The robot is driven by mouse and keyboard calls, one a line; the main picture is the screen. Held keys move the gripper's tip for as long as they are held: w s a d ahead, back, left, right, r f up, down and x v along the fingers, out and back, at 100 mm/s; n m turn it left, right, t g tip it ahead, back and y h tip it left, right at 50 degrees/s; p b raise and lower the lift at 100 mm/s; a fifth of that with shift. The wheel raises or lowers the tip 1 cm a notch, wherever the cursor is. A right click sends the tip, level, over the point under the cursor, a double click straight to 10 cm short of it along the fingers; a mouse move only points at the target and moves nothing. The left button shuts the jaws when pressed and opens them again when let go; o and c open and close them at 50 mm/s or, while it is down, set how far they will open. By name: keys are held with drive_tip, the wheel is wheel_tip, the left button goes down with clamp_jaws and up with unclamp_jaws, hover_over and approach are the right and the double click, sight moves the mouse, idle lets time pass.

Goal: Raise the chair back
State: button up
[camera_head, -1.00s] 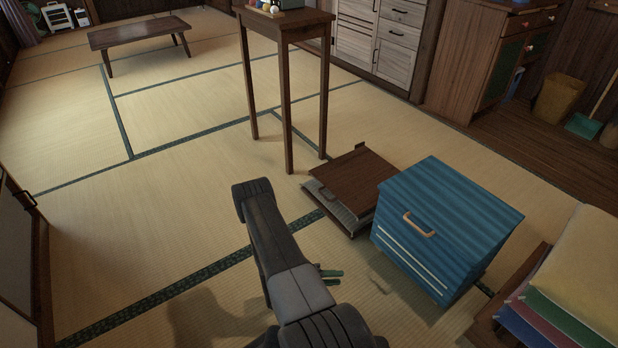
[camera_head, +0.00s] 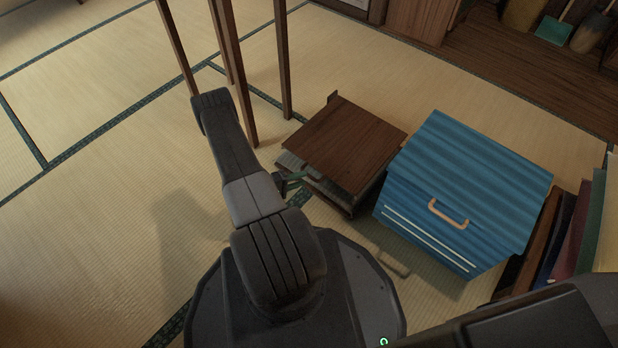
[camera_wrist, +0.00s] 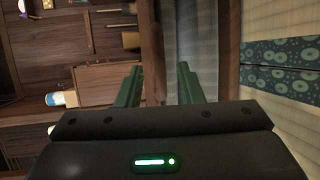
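The low chair lies folded flat on the tatami in the head view. Its dark brown wooden back (camera_head: 350,145) rests over the seat (camera_head: 325,195), whose greyish edge shows below it. My gripper (camera_head: 293,180) is at the near left edge of the chair, partly hidden by my arm. In the wrist view the two green fingers of my gripper (camera_wrist: 158,82) are apart, with nothing clearly held between them. A brown wooden edge (camera_wrist: 152,45) and a pale strip lie beyond the fingertips. I cannot tell whether they touch the chair.
A blue box (camera_head: 465,185) with a tan handle stands just right of the chair. A tall thin-legged table (camera_head: 245,90) stands behind it at the left. Coloured upright items (camera_head: 590,220) are at the right edge. The tatami at the left is clear.

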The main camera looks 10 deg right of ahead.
sight(309, 175)
drive_tip(key=shift+b+x, duration=0.5)
drive_tip(key=shift+x, duration=1.7)
clamp_jaws()
